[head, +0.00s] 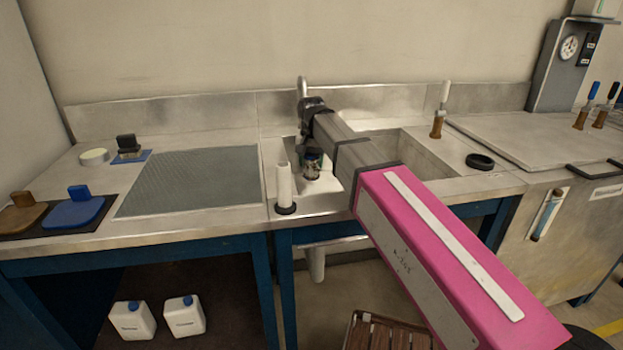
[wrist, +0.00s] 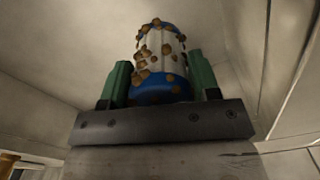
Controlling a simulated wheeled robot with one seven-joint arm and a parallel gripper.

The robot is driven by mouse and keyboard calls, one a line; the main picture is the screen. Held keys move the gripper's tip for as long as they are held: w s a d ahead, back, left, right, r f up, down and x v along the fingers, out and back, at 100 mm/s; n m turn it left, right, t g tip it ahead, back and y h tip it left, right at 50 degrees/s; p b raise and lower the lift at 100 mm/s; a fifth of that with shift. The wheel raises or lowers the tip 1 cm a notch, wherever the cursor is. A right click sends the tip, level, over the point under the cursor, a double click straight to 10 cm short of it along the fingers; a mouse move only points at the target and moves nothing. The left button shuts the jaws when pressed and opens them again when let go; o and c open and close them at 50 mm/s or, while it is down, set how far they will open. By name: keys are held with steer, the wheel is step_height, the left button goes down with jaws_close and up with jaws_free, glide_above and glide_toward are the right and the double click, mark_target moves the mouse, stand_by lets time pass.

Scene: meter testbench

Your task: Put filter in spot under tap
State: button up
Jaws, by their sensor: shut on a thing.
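The filter (wrist: 160,62) is a white cylinder with blue ends and brown specks of dirt. In the wrist view it stands between the green fingers of my gripper (wrist: 160,80), which is shut on it. In the head view my gripper (head: 312,164) hangs low in the left sink basin, below the tap (head: 302,88), which is partly hidden by my arm. The filter is mostly hidden there by the gripper, and I cannot tell whether it touches the basin floor. The spot under the tap cannot be made out.
A white cylinder (head: 284,184) stands in a black ring on the sink's front rim, close left of my gripper. A black ring (head: 480,161) lies on the right counter. A grey mesh drainboard (head: 190,182) is clear.

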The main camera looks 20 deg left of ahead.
mark_target(311, 175)
steer(key=shift+f, duration=2.8)
steer(key=o, duration=1.1)
steer(key=shift+f, duration=0.15)
steer(key=shift+c, duration=0.2)
step_height(311, 175, up, 12)
steer(key=shift+r, duration=0.15)
